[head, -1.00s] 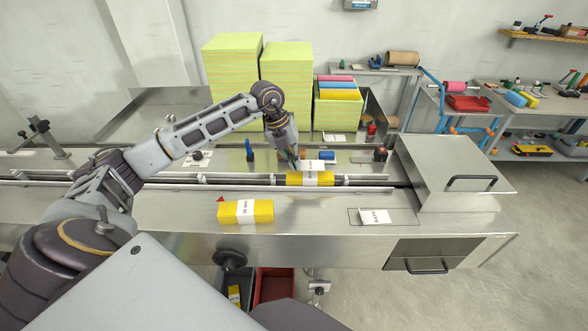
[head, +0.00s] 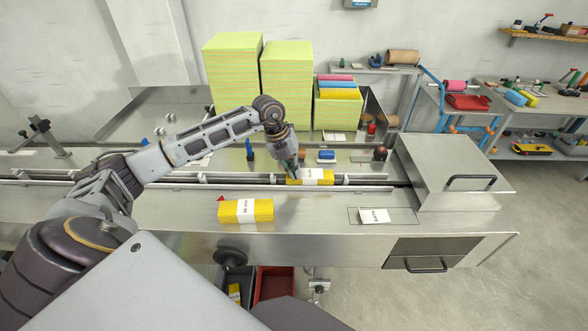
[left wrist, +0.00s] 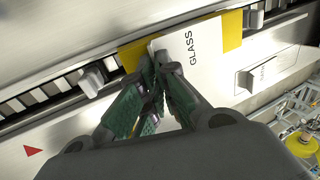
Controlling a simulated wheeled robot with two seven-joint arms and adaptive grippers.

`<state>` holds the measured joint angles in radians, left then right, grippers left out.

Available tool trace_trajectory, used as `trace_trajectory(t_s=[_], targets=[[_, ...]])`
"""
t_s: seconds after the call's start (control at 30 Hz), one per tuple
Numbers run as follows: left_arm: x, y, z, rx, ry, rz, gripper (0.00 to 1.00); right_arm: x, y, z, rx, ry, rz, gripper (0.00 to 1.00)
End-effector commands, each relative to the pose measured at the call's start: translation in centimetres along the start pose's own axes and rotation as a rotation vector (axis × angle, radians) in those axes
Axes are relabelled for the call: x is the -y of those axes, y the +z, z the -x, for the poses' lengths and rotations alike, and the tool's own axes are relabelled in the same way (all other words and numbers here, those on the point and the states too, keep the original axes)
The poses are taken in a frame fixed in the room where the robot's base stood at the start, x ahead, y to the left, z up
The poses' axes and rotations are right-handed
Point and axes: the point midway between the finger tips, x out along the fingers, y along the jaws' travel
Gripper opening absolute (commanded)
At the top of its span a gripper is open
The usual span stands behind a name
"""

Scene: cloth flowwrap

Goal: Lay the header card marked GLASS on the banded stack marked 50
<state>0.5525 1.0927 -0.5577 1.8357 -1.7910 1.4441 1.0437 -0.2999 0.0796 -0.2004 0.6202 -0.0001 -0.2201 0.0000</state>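The GLASS header card (left wrist: 190,62) is white. In the left wrist view it lies over a yellow banded stack (left wrist: 232,32), and its near part extends past the stack's edge. The yellow stack also shows on the conveyor lane in the head view (head: 323,181). I cannot read a 50 on it. My left gripper (left wrist: 154,58) is shut on the card's left edge. In the head view, the left gripper (head: 293,174) is at the stack's left end. I cannot tell whether the card touches the stack. My right gripper is not in view.
Another yellow stack with a white band (head: 262,209) lies on the near steel deck. A white card (head: 374,216) lies in an outlined spot to the right. A steel housing (head: 440,165) closes the lane's right end. Blue and dark small items stand behind the lane.

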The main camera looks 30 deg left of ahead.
Motion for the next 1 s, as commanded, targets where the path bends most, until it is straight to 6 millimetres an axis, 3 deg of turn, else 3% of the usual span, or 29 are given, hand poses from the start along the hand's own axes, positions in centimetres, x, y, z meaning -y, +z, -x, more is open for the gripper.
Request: trace_trajectory(t_s=[0.2, 0.73, 1.0], targets=[[0.0, 0.0, 0.0, 0.000, 0.001, 0.000, 0.27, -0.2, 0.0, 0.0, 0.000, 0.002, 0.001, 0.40], [0.0, 0.0, 0.4, -0.001, 0.002, 0.001, 0.27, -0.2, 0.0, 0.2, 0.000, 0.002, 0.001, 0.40], [0.0, 0.1, 3.4, 0.002, 0.001, 0.000, 0.27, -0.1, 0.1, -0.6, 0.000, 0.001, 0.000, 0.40]])
